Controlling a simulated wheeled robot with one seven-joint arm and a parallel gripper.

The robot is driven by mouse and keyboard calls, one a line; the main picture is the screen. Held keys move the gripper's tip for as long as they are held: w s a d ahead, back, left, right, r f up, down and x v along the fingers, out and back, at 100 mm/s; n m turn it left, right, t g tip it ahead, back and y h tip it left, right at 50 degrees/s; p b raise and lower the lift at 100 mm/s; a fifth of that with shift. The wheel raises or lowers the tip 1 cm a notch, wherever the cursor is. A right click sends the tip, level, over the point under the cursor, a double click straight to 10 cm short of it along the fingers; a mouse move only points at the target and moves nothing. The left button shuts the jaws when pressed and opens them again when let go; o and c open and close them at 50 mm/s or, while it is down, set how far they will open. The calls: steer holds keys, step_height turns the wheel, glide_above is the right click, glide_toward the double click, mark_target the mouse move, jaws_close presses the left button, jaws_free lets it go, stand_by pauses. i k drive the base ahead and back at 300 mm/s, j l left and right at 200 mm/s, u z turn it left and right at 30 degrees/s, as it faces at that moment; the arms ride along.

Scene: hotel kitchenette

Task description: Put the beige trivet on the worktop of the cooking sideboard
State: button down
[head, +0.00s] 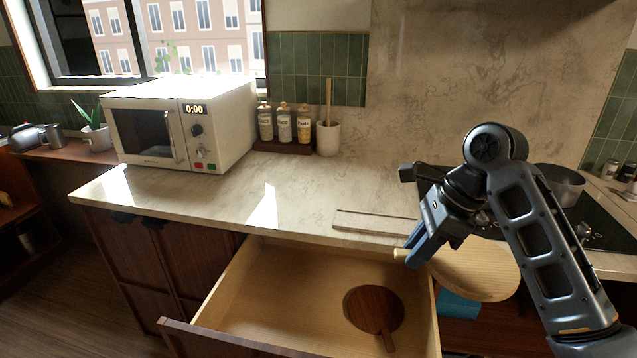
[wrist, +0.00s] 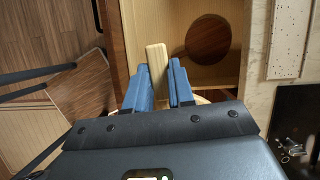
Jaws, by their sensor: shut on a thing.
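The beige trivet (head: 478,272) is a round, light-wood disc with a short handle. My gripper (head: 414,252) is shut on the handle, and the disc hangs out to the right, in front of the worktop's edge. In the wrist view the handle (wrist: 156,65) shows between the blue fingers of my gripper (wrist: 158,82); most of the disc is hidden behind the gripper body. The pale marble worktop (head: 200,198) of the sideboard lies behind and to the left of the gripper.
An open drawer (head: 275,285) below the worktop holds a dark brown round trivet (head: 374,308). A flat pale slab (head: 375,222) lies near the worktop's front edge. A microwave (head: 180,125), several jars and a utensil pot (head: 328,138) stand behind. The worktop's middle is clear.

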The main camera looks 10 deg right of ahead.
mark_target(334, 188)
steer(key=i, duration=1.5)
